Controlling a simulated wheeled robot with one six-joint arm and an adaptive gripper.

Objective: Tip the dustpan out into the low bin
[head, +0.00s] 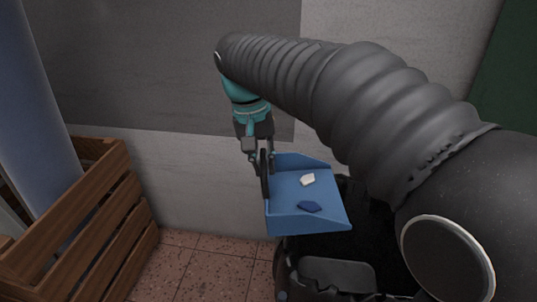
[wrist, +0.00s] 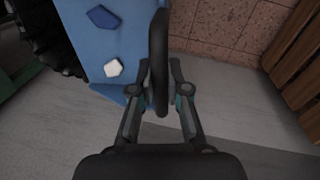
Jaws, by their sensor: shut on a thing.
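The blue dustpan (head: 280,195) is held out in front of me, roughly level, with its open side toward the lower right. A white chip (head: 307,180) and a dark blue chip (head: 309,206) lie apart on it. Both chips also show in the wrist view, the white one (wrist: 113,68) nearer the gripper and the blue one (wrist: 103,18) farther out. My gripper (wrist: 161,88) is shut on the dustpan's dark handle (wrist: 159,40), at the pan's left side in the head view. I cannot make out a low bin for certain in either view.
A slatted wooden crate (head: 100,225) stands at the left on the floor, and its slats also show in the wrist view (wrist: 297,60). A pale wall (head: 190,180) rises behind. Speckled reddish floor tiles (head: 215,270) lie bare between crate and dustpan. A blue-grey column (head: 35,100) stands far left.

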